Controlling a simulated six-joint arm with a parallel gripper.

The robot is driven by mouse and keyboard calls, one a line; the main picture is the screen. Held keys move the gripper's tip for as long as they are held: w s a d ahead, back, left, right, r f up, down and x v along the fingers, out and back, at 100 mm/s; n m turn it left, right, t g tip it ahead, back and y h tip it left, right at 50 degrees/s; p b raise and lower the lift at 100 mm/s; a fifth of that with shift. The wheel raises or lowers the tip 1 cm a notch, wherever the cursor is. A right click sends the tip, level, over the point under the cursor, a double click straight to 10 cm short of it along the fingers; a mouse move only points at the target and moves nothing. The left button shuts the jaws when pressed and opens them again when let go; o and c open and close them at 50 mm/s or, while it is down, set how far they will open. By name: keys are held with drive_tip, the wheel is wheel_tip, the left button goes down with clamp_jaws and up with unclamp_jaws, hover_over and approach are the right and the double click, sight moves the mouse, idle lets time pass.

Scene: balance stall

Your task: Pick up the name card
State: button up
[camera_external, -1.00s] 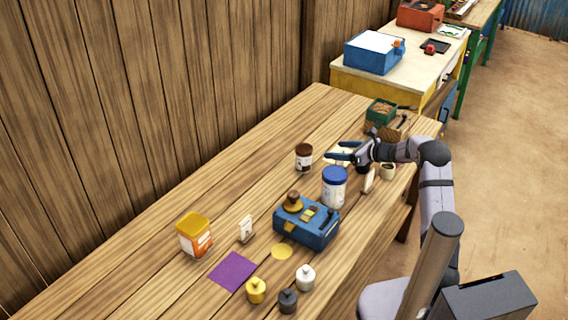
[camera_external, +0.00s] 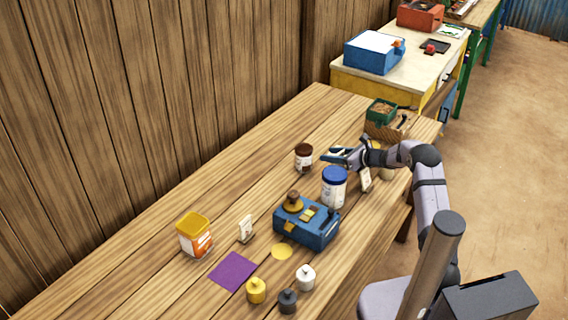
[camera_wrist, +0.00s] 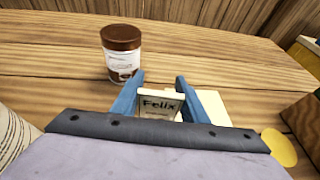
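The name card (camera_wrist: 160,104) is a small cream card reading "Felix". In the wrist view it stands between the two blue fingers of my gripper (camera_wrist: 160,88), its width nearly filling the gap. I cannot tell whether both fingers press on its edges. In the external view my gripper (camera_external: 338,155) is low over the table, just right of the brown-lidded jar (camera_external: 304,157), and the fingers mostly hide the card there. Another small white upright piece (camera_external: 246,229) stands farther left, beside the blue box.
A blue-lidded tub (camera_external: 334,187) stands just in front of my gripper. The blue box (camera_external: 306,222) is nearer the viewer. A pale flat sheet (camera_wrist: 214,107) and a yellow disc (camera_wrist: 279,147) lie right of the card.

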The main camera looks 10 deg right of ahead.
drive_tip(key=shift+s+f, duration=0.2)
drive_tip(key=shift+f, duration=0.45)
wheel_tip(320, 180, up, 11)
drive_tip(key=shift+w+f, duration=0.15)
drive_tip(key=shift+f, duration=0.05)
drive_tip(key=s+d+m+t+h+p, duration=0.2)
drive_tip(key=s+d+m+h+p, duration=0.15)
drive_tip(key=s+d, duration=0.85)
drive_tip(key=shift+m+h, duration=0.45)
drive_tip(key=s+f+b, duration=0.1)
drive_tip(key=s+f, duration=0.1)
drive_tip(key=s, duration=0.2)
drive_tip(key=s+d+f+b, duration=0.1)
drive_tip(key=s+f, duration=0.1)
drive_tip(key=s, duration=0.2)
drive_tip(key=s+d+f+b, duration=0.1)
drive_tip(key=s+f, duration=0.1)
drive_tip(key=s, duration=0.1)
drive_tip(key=shift+s+d+f, duration=0.1)
drive_tip(key=shift+s+f, duration=0.05)
drive_tip(key=shift+s, duration=0.25)
drive_tip(key=shift+s+f, duration=0.1)
drive_tip(key=shift+s, duration=0.2)
